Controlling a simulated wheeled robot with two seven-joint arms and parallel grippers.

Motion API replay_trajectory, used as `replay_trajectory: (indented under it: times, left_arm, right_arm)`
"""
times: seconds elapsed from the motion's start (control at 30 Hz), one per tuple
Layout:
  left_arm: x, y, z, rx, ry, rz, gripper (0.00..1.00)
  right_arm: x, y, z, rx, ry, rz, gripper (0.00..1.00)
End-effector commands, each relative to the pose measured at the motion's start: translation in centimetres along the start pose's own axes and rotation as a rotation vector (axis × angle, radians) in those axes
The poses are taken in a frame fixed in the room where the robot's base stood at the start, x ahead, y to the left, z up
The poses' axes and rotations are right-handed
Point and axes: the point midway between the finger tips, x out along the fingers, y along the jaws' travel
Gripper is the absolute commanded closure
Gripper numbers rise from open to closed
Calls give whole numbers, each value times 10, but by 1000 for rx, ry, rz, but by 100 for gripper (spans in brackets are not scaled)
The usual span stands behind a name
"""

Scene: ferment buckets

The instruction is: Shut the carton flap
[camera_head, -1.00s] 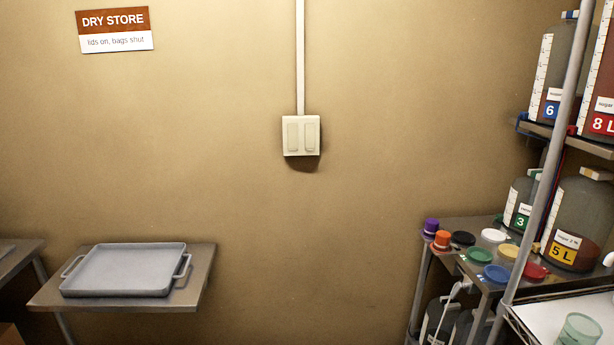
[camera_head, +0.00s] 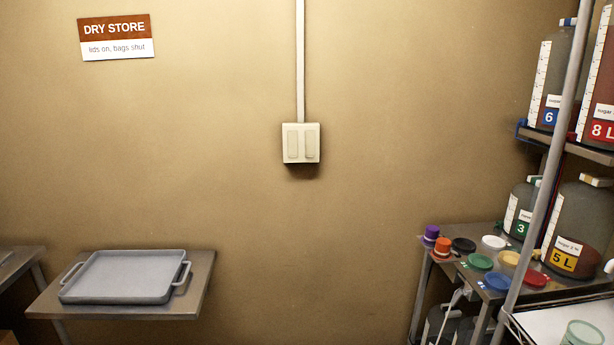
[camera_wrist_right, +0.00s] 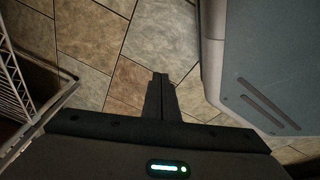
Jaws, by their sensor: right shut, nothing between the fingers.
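No carton flap can be made out for certain. A small brown patch (camera_head: 6,338) shows at the bottom left corner of the head view, too cut off to tell what it is. My right gripper (camera_wrist_right: 160,78) shows in the right wrist view, shut and empty, above the tiled floor. My left gripper is in neither view.
A grey tray (camera_head: 125,278) lies on a small metal table (camera_head: 190,300) at the left. At the right, a rack holds several bottles (camera_head: 584,225) and coloured lids (camera_head: 497,282). A wire shelf (camera_wrist_right: 22,75) edges the wrist view. The tiled floor (camera_wrist_right: 95,40) is clear.

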Motion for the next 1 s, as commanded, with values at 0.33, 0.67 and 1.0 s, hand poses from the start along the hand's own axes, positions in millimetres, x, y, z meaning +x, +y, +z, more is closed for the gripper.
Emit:
replay_trajectory:
  times: [0.33,0.67,1.0]
  left_arm:
    - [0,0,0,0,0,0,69]
    - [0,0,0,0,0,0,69]
    - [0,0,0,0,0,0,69]
  right_arm:
    - [-24,-59,148,198,-172,-70,100]
    - [-28,-64,162,221,-190,-74,100]
    - [-28,-64,162,219,-189,-74,74]
